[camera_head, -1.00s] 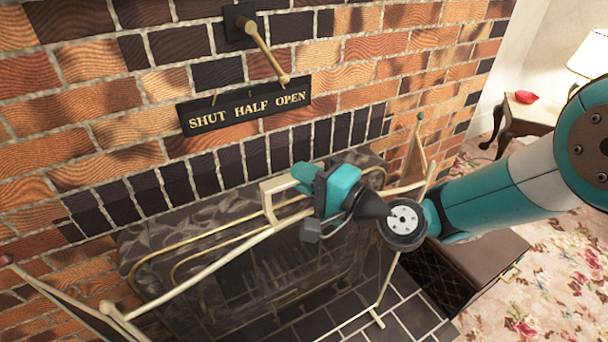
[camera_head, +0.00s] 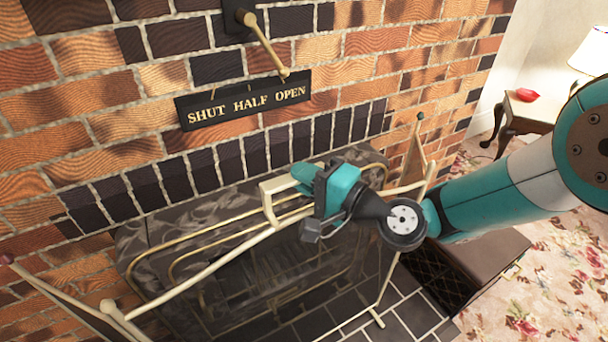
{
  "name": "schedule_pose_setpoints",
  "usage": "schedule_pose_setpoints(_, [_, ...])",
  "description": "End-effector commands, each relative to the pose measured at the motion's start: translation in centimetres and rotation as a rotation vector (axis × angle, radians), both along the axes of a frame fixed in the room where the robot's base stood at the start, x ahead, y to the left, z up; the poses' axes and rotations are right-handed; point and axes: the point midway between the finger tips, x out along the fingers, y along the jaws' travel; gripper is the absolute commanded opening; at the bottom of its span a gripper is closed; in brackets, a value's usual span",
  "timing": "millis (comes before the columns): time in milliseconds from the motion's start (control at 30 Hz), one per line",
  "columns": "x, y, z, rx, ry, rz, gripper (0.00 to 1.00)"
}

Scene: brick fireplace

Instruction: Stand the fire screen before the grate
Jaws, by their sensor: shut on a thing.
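The fire screen (camera_head: 210,268) has a cream and brass frame with a dark see-through mesh and folded side wings. It stands in front of the fireplace opening, its foot (camera_head: 377,319) at or near the dark tiled hearth. I cannot tell whether it touches. My gripper (camera_head: 285,190) is shut on the handle at the middle of the screen's top rail. The grate (camera_head: 265,275) shows dimly through the mesh. My arm hides part of the screen's right side.
A brick wall carries a lever (camera_head: 264,45) and a "SHUT HALF OPEN" sign (camera_head: 246,103). A dark box (camera_head: 480,270) stands right of the hearth, under my arm. A small wooden table (camera_head: 530,110) with a red object and a lamp stands at the far right.

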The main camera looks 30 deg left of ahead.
Motion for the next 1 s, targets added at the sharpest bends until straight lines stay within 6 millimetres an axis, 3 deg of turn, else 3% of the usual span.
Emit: schedule_pose_setpoints(1000, [0.06,0.08,-0.54,0.01,-0.002,0.0,0.0])
